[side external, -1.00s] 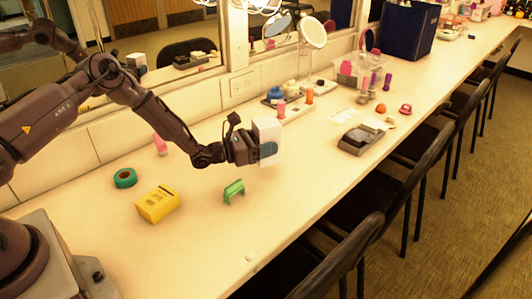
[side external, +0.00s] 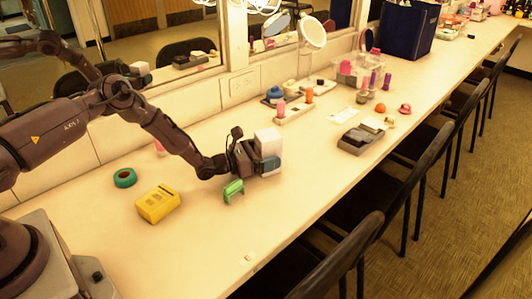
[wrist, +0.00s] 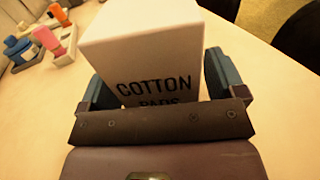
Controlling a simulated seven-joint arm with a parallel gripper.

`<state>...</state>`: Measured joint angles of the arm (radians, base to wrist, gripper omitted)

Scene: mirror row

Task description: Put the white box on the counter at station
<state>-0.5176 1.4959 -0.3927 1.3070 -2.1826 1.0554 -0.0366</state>
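The white box (side external: 267,141), printed "COTTON PADS", stands upright near the middle of the counter (side external: 215,230). It looks to be at counter level, though its base is hidden by my gripper. In the wrist view, the box (wrist: 150,50) stands between my two blue-grey fingers, slightly turned to them. My gripper (side external: 268,160) reaches around it from the left, with one finger across its near side. In the wrist view, my gripper's fingers (wrist: 163,85) sit wide apart at the palm's ends, with a slim gap beside the box at right. They look open.
A green bracket-like piece (side external: 233,191) lies just in front of my gripper. A yellow box (side external: 158,203) and a green tape roll (side external: 125,178) lie to the left. Chairs line the front edge.

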